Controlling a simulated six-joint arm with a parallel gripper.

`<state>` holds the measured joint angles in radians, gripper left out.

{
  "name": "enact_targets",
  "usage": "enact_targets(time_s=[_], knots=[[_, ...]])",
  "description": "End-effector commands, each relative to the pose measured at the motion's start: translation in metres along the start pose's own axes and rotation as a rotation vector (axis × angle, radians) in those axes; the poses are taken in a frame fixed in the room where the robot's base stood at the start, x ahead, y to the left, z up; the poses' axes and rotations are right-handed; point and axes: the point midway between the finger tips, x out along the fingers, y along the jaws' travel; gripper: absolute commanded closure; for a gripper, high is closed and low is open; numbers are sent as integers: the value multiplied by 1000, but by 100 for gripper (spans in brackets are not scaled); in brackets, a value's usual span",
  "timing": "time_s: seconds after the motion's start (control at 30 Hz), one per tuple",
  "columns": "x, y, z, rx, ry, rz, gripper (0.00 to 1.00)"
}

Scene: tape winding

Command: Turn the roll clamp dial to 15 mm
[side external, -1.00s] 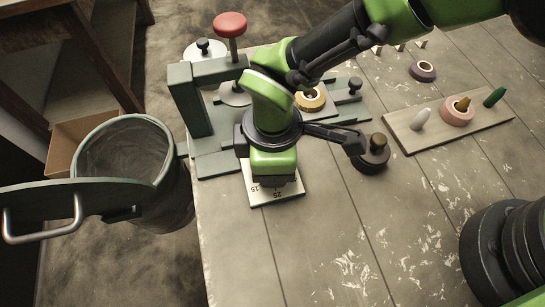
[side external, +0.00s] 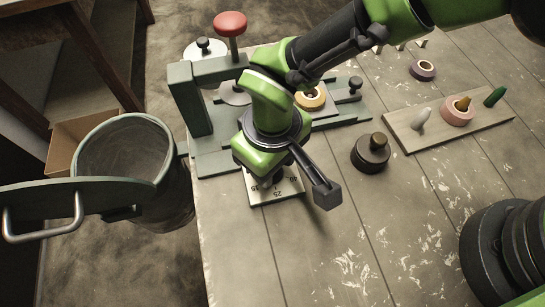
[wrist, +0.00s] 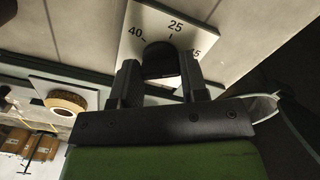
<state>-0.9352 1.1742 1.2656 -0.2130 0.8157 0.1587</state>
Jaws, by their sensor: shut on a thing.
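The dial plate (side external: 284,196) is a white square card on the table in front of the green-grey fixture. In the wrist view the plate (wrist: 150,18) shows 40, 25 and a partly hidden 15, with tick marks. The dark round dial knob (wrist: 158,58) sits on the plate between my two fingers. My gripper (wrist: 160,82) is shut on the knob. In the side view my gripper (side external: 264,176) stands over the plate and hides the knob. I cannot tell which number the knob points to.
The green-grey fixture (side external: 215,160) with a red-topped handle (side external: 230,24) stands behind. A dark weight (side external: 371,153) is to the right. A wooden board (side external: 442,129) holds a pink roll (side external: 457,111). A bin (side external: 128,165) stands left of the table. The front table is clear.

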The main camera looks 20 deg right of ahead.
Motion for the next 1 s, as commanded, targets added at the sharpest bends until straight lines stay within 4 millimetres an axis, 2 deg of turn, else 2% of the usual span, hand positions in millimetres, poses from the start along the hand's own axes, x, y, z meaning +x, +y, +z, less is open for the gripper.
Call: enact_targets(time_s=[0.63,0.67,0.77,1.0], knots=[[-1,0,0,60,-3,0,83],[-1,0,0,60,-3,0,57],[0,0,0,60,-2,0,34],[0,0,0,57,-1,0,34]])
